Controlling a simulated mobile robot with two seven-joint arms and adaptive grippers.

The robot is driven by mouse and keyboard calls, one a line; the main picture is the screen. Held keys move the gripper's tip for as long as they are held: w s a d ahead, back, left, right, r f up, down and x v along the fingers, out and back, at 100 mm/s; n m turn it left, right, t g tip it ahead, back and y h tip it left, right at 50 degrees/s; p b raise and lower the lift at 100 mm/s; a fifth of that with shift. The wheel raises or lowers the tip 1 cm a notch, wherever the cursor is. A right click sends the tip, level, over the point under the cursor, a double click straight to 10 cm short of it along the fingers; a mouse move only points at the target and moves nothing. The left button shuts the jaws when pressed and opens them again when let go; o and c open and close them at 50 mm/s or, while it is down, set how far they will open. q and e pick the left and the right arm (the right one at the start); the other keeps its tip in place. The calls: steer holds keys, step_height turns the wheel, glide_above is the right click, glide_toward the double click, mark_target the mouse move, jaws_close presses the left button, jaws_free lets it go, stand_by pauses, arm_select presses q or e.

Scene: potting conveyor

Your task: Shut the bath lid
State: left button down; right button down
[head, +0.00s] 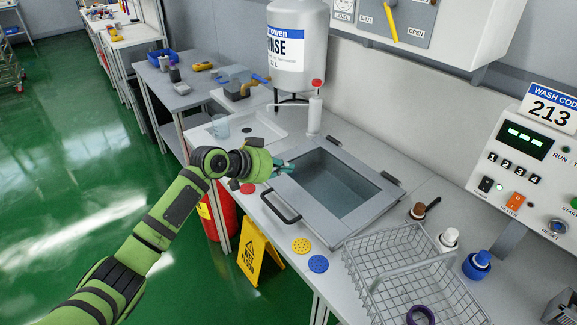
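The bath (340,185) is a grey rectangular tank set in the counter, in the middle of the head view. Its framed lid (318,212) lies flat or nearly flat over it, with dark bluish water showing through the middle. I cannot tell whether a gap is left under the lid. A black bar handle (281,208) is on the lid's near left side, and dark hinge-like blocks are on the far right side. My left gripper (288,168) is at the lid's left corner, beyond the handle; its small fingers do not show clearly. My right gripper is not in view.
A wire basket (416,270) stands right of the bath, near bottles and a brush. Yellow (301,245) and blue (318,264) discs lie before the lid. A white pump bottle (315,112) stands behind the left corner. A yellow floor sign (258,252) stands below the counter.

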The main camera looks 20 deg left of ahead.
arm_select(q)
steer(key=shift+t+h, duration=0.7)
steer(key=shift+t, duration=0.2)
steer(key=f+b, duration=0.3)
steer(key=s+a+f+b, duration=0.1)
steer(key=f+b, duration=0.1)
steer(key=b, duration=0.2)
steer(key=f+b, duration=0.3)
steer(key=shift+s+a+f+b, duration=0.15)
steer(key=shift+s+f+b, duration=0.15)
steer(key=shift+f+b, duration=0.1)
steer(key=shift+s+f+b, duration=0.1)
steer(key=shift+f+b, duration=0.3)
steer(key=shift+b, duration=0.05)
